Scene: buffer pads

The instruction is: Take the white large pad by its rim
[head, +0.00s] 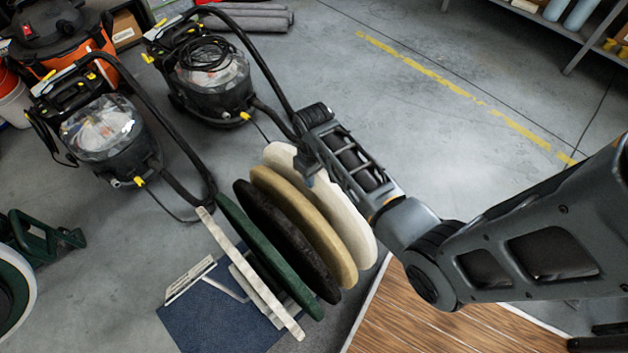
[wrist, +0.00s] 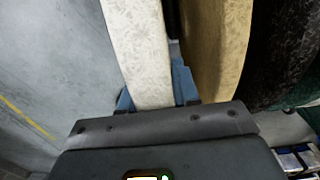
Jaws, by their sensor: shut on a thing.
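The white large pad (head: 343,206) stands on edge at the right end of a row of round pads in the head view. It also shows in the wrist view (wrist: 137,45), its rim running between the blue fingers. My gripper (head: 308,170) reaches it from above right. In the wrist view my gripper (wrist: 158,92) is shut on the white pad's rim, one finger on each side.
A tan pad (head: 322,232) stands close beside the white one, then a black pad (head: 262,214) and a green pad (head: 238,228). Two wet vacuums (head: 105,130) stand at the left. A wood-look floor panel (head: 420,320) lies at the front right. Grey floor beyond is clear.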

